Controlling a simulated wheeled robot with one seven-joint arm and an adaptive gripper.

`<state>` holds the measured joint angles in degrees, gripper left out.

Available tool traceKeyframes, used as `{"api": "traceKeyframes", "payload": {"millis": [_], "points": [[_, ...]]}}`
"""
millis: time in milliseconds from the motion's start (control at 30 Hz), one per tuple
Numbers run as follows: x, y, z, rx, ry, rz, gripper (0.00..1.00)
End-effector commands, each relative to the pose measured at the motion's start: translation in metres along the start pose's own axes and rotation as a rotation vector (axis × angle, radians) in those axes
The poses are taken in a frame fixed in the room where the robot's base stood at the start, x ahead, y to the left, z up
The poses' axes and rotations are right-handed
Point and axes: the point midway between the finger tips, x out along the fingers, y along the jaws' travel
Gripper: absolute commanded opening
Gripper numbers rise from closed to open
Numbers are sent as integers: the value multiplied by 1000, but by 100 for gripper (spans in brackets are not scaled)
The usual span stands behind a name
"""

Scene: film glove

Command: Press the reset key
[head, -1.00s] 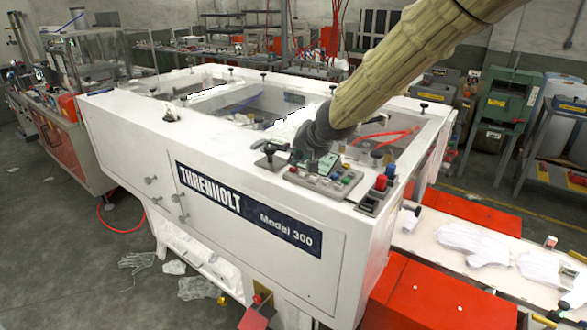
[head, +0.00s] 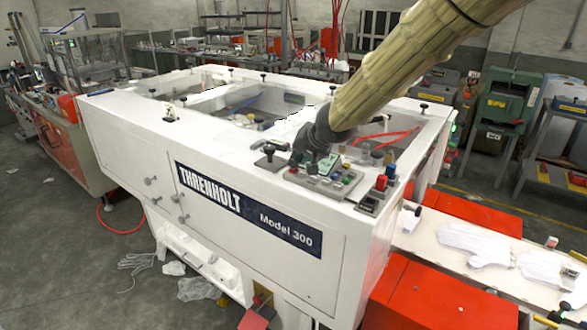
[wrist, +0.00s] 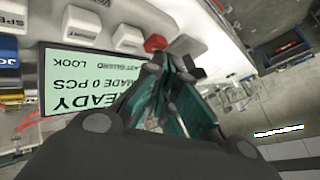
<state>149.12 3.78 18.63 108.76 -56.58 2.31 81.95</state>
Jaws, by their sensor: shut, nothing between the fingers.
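The control panel (head: 338,186) is on the near right corner of the white machine's top, with small coloured keys and a lit display. In the wrist view the display (wrist: 85,78) reads upside down, with "READY" and "MADE 0 PCS". Beyond its edge are white keys (wrist: 81,23) and a red key (wrist: 155,43); a blue key (wrist: 8,56) is at the left. I cannot read which key is reset. Contact cannot be told. It also shows in the head view (head: 303,160).
A black-knobbed lever (head: 269,155) stands left of the panel. A separate box with red and blue buttons (head: 380,190) stands at its right. Open machine bays lie behind. A conveyor with white gloves (head: 470,240) runs off to the right.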

Motion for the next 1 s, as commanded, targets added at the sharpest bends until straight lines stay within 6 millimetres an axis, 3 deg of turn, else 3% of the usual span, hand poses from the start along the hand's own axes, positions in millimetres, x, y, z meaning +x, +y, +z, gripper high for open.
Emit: {"api": "traceKeyframes", "payload": {"millis": [1000], "points": [[-11,-8,-8,-1,-1,1,0]]}}
